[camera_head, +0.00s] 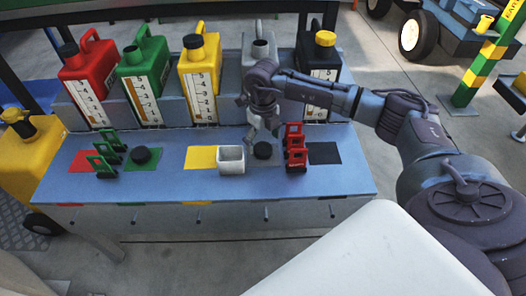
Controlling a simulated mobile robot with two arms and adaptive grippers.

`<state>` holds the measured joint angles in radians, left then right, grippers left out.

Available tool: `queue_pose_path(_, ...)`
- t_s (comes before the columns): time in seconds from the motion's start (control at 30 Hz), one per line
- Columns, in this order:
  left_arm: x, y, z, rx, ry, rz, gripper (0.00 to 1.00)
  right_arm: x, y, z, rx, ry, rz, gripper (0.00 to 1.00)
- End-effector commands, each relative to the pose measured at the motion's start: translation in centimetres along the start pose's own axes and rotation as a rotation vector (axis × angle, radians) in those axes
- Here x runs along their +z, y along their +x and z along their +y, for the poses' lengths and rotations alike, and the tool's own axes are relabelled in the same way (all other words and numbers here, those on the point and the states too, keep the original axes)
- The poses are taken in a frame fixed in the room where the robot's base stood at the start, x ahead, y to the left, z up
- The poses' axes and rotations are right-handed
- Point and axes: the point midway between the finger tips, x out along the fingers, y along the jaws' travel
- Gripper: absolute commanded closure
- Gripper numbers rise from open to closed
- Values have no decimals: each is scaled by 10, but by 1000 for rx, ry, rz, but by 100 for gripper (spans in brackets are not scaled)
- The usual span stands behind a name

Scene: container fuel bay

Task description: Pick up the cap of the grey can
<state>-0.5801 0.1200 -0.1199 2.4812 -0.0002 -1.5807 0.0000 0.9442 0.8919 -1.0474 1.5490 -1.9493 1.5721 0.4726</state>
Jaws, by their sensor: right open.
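The grey can (259,48) stands in the back row, partly hidden behind my right arm; its neck shows no dark cap. Whether a fingertip touches the cap is too small to tell. My left gripper is not in view.
Red, green, yellow and black cans stand in the back row.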

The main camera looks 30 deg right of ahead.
Motion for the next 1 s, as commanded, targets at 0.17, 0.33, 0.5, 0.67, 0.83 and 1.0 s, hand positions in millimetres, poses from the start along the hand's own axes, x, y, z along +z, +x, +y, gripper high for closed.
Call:
queue_pose_path(0.17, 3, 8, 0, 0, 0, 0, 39, -3, 31, 0, 1, -1, 3, 13)
queue_pose_path(0.33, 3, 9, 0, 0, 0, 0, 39, -2, 37, 0, 0, 0, 1, 13)
queue_pose_path(0.5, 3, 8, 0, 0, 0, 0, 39, -2, 36, 0, 1, -1, 1, 21)
queue_pose_path(0.67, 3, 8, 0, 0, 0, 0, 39, -2, 36, 0, 1, -1, 1, 48)
queue_pose_path(0.83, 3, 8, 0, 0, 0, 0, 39, -2, 36, 0, 1, -1, 1, 67)
queue_pose_path(1.0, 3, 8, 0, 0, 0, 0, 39, -2, 36, 0, 1, -1, 0, 67)
